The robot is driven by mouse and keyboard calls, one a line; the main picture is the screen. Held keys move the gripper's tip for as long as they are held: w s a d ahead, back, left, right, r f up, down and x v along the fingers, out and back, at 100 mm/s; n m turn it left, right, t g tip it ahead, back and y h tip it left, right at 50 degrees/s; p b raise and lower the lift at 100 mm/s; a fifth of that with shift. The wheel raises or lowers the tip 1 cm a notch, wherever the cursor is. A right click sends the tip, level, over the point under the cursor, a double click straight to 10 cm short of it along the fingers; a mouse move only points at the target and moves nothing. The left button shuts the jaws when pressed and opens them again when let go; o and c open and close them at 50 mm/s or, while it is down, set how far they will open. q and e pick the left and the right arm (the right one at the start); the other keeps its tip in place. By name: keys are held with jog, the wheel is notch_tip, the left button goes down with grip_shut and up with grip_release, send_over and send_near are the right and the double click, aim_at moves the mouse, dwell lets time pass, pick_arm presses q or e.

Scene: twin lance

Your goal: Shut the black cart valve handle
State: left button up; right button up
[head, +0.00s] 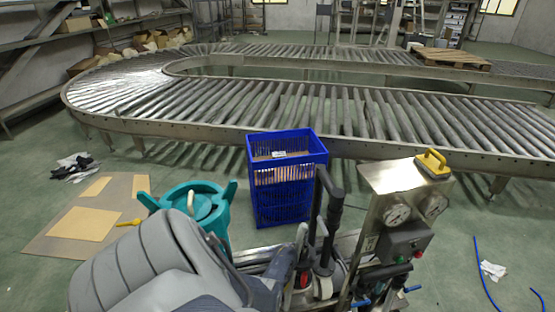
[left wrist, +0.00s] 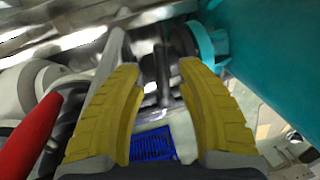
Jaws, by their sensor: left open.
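My left gripper (left wrist: 160,78) is open in the left wrist view, its two yellow ridged fingers spread apart. A black upright part with a crossbar (left wrist: 163,70), which may be the valve handle, shows between and beyond the fingertips; I cannot tell whether they touch it. In the head view the cart's metal panel (head: 378,195) carries gauges, and tall black bent handles (head: 332,190) stand left of it. I cannot tell for sure which black part is the valve handle. My grey arm covers the lower left part of the cart, and the left fingers are not visible there. My right gripper is not in view.
A teal canister (head: 200,203) stands left of the cart and close at the right in the wrist view (left wrist: 275,50). A blue crate (head: 283,195) stands behind. A red lever (left wrist: 28,138) is at the wrist view's left. A roller conveyor (head: 300,110) crosses the back.

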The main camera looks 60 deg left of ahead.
pick_arm(q)
notch_tip(320, 180, up, 10)
jog(key=w+d, duration=0.1)
jog(key=shift+w, duration=0.2)
dwell(0.4)
jog(key=shift+s, duration=0.1)
jog(key=shift+c, duration=0.8)
jog(key=shift+g, duration=0.7)
jog(key=s+f, duration=0.1)
jog(key=s, duration=0.3)
jog(key=s+f, duration=0.2)
jog(key=s, duration=0.2)
jog(key=s+a+f, duration=0.1)
jog(key=s, duration=0.3)
jog(key=shift+s+f, duration=0.15)
jog(key=shift+s, duration=0.05)
grip_shut()
jog(key=s+f+t, duration=0.2)
jog(key=s+f, duration=0.1)
jog(key=s, duration=0.4)
jog(key=w+r+t, duration=0.5)
jog(key=w+t, duration=0.3)
jog(key=w, duration=0.2)
jog(key=w+a+f+m, duration=0.1)
jog(key=w+a+f, duration=0.1)
jog(key=w+f, duration=0.3)
jog(key=shift+w+f, duration=0.15)
jog(key=shift+f, duration=1.55)
